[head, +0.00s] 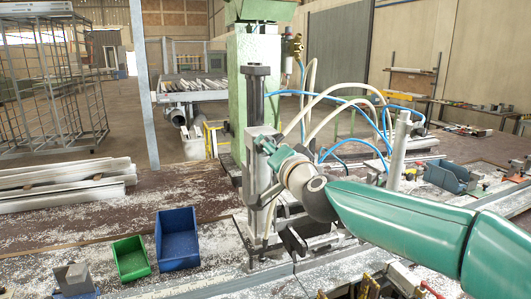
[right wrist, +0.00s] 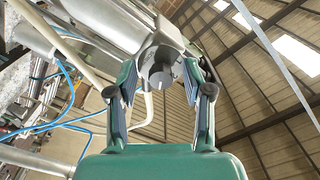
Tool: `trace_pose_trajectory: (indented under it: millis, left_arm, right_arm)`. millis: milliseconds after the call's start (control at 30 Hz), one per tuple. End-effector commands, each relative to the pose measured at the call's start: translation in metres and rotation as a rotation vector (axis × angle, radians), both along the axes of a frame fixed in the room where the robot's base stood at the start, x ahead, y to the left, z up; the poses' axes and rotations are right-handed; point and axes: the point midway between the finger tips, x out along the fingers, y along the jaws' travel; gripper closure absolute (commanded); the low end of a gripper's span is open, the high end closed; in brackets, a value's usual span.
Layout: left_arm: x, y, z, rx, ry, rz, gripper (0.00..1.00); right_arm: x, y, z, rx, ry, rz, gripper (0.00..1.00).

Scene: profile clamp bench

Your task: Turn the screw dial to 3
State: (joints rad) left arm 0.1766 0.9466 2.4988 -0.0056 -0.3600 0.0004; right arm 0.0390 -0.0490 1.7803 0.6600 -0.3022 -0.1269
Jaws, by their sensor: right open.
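In the right wrist view the screw dial (right wrist: 163,72) is a grey round knob with a narrower stem, set in a metal block. My right gripper (right wrist: 160,78) is open, with one finger to each side of the dial and gaps showing. No numbers on the dial are readable. In the head view my right gripper (head: 268,148) is at the upright metal clamp (head: 257,195) in front of the green column. The dial cannot be made out there. My left gripper is not in view.
A green bin (head: 130,258) and a blue bin (head: 178,240) stand left of the clamp. White and blue hoses (head: 345,100) arch behind my right arm. Metal profiles (head: 65,180) lie at the left. Shavings litter the bench; some bench between profiles and bins is free.

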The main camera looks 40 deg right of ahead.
Motion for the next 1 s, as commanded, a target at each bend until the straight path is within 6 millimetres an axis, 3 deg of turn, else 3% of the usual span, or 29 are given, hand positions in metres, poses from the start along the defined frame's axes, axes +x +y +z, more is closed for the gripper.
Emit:
trace_pose_trajectory:
  millis: [267,733,1000]
  left_arm:
    - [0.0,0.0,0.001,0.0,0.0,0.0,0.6]
    - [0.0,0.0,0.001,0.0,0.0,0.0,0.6]
    - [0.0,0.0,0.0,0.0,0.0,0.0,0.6]
  right_arm:
    - [-0.016,0.004,0.001,0.0,-0.003,0.0,0.49]
    - [-0.099,0.025,0.0,0.001,-0.004,0.002,0.49]
    - [-0.115,0.028,-0.001,0.0,0.0,0.0,0.49]
